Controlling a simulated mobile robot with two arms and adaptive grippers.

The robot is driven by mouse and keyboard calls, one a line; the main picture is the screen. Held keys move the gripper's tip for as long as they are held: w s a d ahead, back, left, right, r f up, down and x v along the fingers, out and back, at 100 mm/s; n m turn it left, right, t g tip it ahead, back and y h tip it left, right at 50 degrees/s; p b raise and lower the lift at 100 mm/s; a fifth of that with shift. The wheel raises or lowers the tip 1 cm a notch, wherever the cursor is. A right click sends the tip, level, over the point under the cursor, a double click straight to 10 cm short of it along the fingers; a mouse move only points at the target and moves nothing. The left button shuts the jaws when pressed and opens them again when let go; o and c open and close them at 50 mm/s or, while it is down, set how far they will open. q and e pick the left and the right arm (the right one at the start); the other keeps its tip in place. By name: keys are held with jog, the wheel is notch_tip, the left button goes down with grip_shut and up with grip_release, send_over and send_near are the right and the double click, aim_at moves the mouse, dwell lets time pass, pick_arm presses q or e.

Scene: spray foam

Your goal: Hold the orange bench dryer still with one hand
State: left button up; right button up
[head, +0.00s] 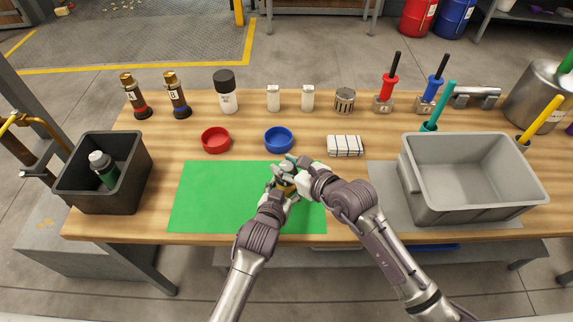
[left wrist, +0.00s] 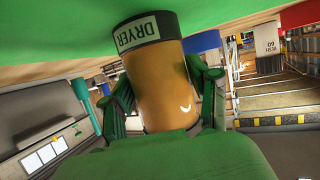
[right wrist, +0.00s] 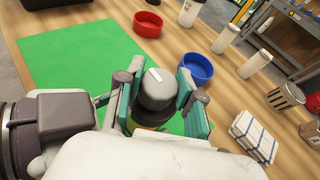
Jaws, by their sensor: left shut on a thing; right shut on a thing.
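The orange bench dryer (head: 286,189) is on the green mat (head: 210,200), mostly hidden by my grippers in the head view. In the left wrist view its orange body (left wrist: 165,92) carries a "DRYER" label, seen upside down. My left gripper (left wrist: 162,98) is shut on the body, with a finger on each side. In the right wrist view the dryer's dark grey cap (right wrist: 157,90) sits between the fingers of my right gripper (right wrist: 160,95), which is shut on it. The dryer's lower part is hidden in the right wrist view.
A red dish (head: 215,140) and a blue dish (head: 278,139) stand behind the mat. A folded checked cloth (head: 345,146) lies to the right. A grey bin (head: 475,210) is at right, and a black bin (head: 100,198) holding a bottle is at left. The mat's left half is clear.

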dwell(0.4)
jog(key=o, duration=1.2)
jog(key=shift+d, duration=0.1)
jog(key=v, duration=1.2)
jog(key=shift+s+a, duration=0.15)
jog(key=shift+a, duration=0.1)
pick_arm(q)
jog(key=o, duration=1.4)
jog(key=shift+o, duration=0.2)
